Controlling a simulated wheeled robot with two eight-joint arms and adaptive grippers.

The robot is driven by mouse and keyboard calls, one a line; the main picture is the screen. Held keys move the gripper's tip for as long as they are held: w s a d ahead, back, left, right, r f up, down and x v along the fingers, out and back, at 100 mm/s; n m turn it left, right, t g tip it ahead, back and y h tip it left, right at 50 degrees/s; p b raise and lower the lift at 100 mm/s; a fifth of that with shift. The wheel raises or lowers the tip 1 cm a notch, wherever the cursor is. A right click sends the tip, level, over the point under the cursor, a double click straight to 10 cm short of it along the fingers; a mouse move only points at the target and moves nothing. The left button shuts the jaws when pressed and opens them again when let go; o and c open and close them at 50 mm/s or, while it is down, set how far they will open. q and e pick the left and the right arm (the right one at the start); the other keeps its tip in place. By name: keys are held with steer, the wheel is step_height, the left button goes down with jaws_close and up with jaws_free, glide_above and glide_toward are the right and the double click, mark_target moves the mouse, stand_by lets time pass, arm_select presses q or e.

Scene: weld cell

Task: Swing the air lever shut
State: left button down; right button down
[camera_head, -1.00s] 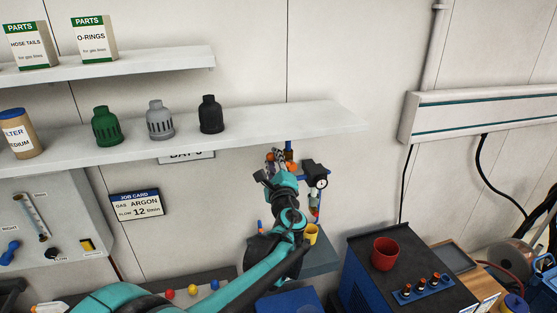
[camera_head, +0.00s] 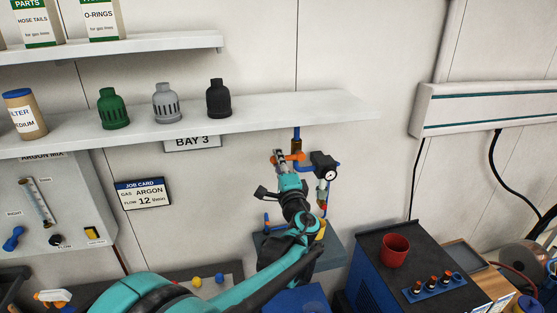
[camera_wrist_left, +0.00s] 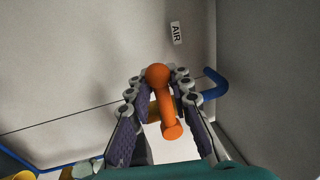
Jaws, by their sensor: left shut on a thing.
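The orange air lever (camera_wrist_left: 165,100) lies between the fingers of my left gripper (camera_wrist_left: 158,92) in the left wrist view, below an AIR label (camera_wrist_left: 176,33). The fingers are shut on it. In the head view the lever's orange end (camera_head: 298,156) shows beside my left gripper (camera_head: 282,160), at the blue air pipe (camera_head: 296,135) under the shelf. A black-housed gauge (camera_head: 327,171) sits just to the right. My arm hides part of the piping below. My right gripper is not in view.
The white shelf (camera_head: 310,109) with several caps runs above my gripper. The job card (camera_head: 143,200) hangs on the wall to the left. A dark cabinet with a red cup (camera_head: 395,250) stands at lower right.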

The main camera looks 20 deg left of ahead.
arm_select(q)
steer(key=shift+f, duration=0.1)
stand_by(0.3)
steer(key=c, duration=1.5)
jaws_free()
steer(key=shift+s+a, duration=0.1)
steer(key=v, duration=1.2)
